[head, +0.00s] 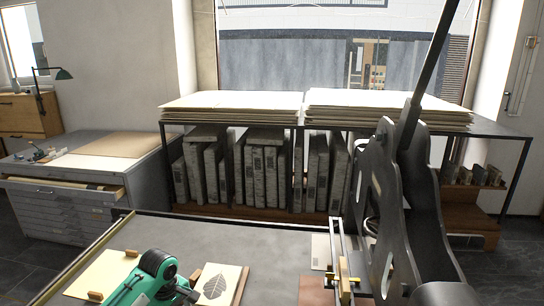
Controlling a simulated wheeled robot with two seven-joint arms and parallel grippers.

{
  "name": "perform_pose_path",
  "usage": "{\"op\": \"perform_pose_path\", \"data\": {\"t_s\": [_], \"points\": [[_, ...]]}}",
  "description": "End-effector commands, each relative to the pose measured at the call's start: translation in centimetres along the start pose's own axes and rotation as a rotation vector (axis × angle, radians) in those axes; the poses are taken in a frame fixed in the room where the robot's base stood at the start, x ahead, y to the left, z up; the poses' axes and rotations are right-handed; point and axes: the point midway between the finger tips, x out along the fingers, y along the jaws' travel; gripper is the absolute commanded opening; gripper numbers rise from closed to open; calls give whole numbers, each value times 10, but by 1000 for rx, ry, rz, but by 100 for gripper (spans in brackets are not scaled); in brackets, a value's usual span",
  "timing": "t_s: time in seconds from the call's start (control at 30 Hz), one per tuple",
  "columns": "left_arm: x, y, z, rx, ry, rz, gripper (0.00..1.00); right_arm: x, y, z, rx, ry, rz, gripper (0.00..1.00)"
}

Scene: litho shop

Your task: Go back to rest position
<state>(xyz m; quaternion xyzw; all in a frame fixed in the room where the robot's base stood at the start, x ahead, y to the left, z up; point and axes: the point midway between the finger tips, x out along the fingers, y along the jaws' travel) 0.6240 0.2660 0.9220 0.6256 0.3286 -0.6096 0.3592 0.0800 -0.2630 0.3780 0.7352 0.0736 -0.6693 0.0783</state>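A green and black jointed part (150,283), which looks like a link of my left arm, rises from the bottom edge at lower left over the press bed. My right arm and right gripper are outside the head view.
A lithographic press (388,215) with dark side plates and a long lever stands at right. Its grey bed (230,235) carries a leaf print (218,282) and a cream sheet (105,270). Behind are a paper-topped rack (520,135) and a flat-file cabinet (65,205) with an open drawer.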

Motion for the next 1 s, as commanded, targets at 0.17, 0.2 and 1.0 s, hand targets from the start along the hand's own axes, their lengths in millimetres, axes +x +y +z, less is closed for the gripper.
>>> {"op": "perform_pose_path", "data": {"t_s": [0.17, 0.2, 1.0], "points": [[37, -25, 57, 235, -15, 44, 76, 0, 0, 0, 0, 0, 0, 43], [44, -32, 70, 291, -17, 58, 76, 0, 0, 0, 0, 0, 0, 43], [50, -216, 207, 1041, 182, 190, 76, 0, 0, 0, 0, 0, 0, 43]]}}
